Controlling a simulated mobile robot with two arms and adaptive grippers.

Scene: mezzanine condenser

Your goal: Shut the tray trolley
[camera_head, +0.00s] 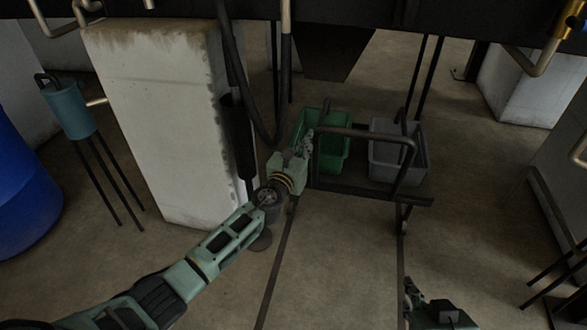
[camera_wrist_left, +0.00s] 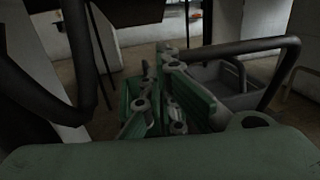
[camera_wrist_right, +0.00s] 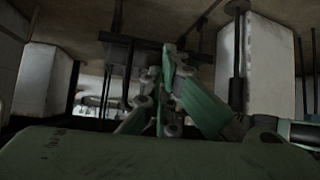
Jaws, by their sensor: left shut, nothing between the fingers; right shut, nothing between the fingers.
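The tray trolley is a low black frame on wheels with a bent black handle (camera_head: 365,133) at its near side. It carries a green tray (camera_head: 335,155) and a grey tray (camera_head: 382,170) side by side. My left gripper (camera_head: 307,142) is shut and empty at the left end of the handle; I cannot tell whether it touches. In the left wrist view the handle (camera_wrist_left: 240,47) runs right from behind the fingers, with the grey tray (camera_wrist_left: 238,85) beyond. My right gripper (camera_head: 410,288) is shut and empty, low and away from the trolley.
Two dark floor rails (camera_head: 278,262) run toward me from the trolley. Dark pipes hang between pillar and trolley. The floor between the rails is clear.

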